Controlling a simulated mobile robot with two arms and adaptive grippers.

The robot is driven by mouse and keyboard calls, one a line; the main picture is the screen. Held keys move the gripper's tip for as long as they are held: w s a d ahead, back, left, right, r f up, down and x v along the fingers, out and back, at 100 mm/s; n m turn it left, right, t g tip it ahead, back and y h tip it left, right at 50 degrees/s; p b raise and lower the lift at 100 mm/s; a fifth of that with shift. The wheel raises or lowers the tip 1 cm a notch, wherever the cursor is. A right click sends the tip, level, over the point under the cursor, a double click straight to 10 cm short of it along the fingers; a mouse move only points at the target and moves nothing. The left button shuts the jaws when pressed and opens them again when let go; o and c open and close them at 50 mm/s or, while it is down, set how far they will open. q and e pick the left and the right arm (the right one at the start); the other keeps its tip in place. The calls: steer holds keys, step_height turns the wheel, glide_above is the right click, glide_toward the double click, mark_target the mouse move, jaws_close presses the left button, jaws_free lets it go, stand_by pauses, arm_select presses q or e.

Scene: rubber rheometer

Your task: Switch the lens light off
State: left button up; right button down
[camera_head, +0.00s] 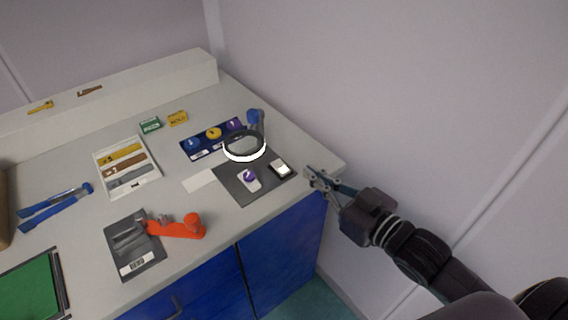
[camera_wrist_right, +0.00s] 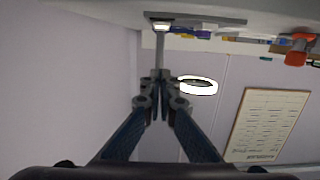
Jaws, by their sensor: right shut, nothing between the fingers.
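The lens (camera_head: 244,145) has a dark rim and a white ring that glows, and stands over a dark mat (camera_head: 236,186) at the bench's right end. The ring light also shows glowing in the right wrist view (camera_wrist_right: 197,86). A small black switch (camera_head: 281,169) with a bright white face lies on the mat, right of the lens. My right gripper (camera_head: 310,176) is shut and empty, just right of the switch near the bench's right edge, apart from it in the head view. In the wrist view its fingertips (camera_wrist_right: 160,38) point toward a small bright patch. My left gripper is out of view.
A white pad with a purple piece (camera_head: 249,179) lies left of the switch. A blue tray with colored pots (camera_head: 192,145) stands behind. An orange-handled tool (camera_head: 183,227), white tray (camera_head: 101,165) and blue tongs (camera_head: 55,207) lie left. A wall is close behind the right edge.

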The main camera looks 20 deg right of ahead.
steer(key=p, duration=0.1)
glide_above(284, 170)
steer(key=s, duration=0.1)
steer(key=shift+d+f, duration=0.2)
steer(key=shift+f, duration=0.2)
steer(key=f, duration=0.1)
steer(key=w+f, duration=0.1)
steer(key=f, duration=0.1)
steer(key=shift+a+f, duration=0.1)
steer(key=shift+a, duration=0.1)
steer(key=shift+f, duration=0.55)
